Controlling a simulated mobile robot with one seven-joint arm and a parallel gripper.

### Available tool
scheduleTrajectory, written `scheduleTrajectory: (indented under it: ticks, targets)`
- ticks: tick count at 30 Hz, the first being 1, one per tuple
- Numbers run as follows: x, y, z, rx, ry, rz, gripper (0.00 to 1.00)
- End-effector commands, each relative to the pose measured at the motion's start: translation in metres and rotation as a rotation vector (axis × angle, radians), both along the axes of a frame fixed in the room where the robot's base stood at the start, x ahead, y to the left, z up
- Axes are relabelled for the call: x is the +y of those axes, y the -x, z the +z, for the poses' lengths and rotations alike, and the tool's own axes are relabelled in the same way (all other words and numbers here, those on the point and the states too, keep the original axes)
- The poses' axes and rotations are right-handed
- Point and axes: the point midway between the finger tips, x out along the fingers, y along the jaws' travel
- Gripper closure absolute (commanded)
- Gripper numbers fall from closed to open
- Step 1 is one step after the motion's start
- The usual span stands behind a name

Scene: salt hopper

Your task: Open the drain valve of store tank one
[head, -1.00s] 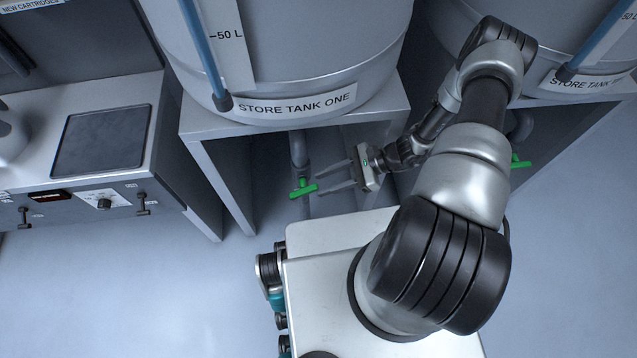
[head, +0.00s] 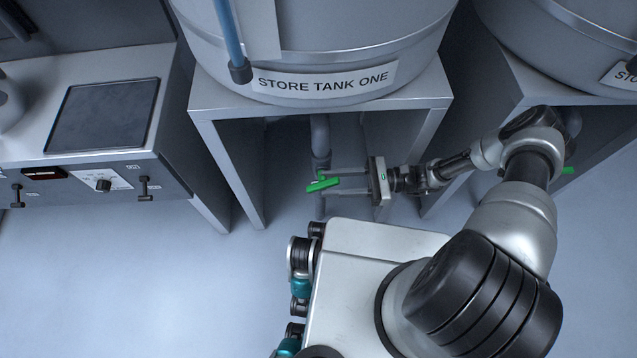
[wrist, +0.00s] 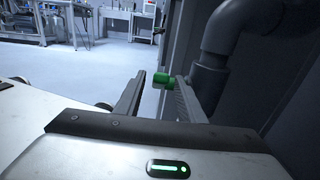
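Store tank one (head: 300,50) is the large grey tank with the label "STORE TANK ONE". Below it, a grey drain pipe (head: 320,138) comes down under the stand and carries a green valve handle (head: 322,185). The handle lies roughly crosswise to the pipe, slightly tilted in the head view. My gripper (head: 331,181) is open, with its two fingers reaching left to the handle.
The stand (head: 222,160) has legs on both sides of the pipe. A second tank (head: 580,45) stands at the right, with a green handle (head: 567,171) below it partly behind my arm. A control panel (head: 105,185) is at the left. Open floor lies in front.

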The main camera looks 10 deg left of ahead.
Motion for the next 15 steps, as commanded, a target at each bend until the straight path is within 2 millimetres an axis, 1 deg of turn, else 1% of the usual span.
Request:
scheduleTrajectory:
  ticks: [6,9,12,15]
  targets:
    - [0.034,0.009,0.001,0.002,-0.001,0.001,0.64]
    - [0.047,0.012,0.000,0.002,0.001,0.000,0.64]
    - [0.057,0.014,0.001,0.001,0.001,-0.001,0.64]
    - [0.063,0.016,0.000,0.000,0.003,-0.002,0.64]
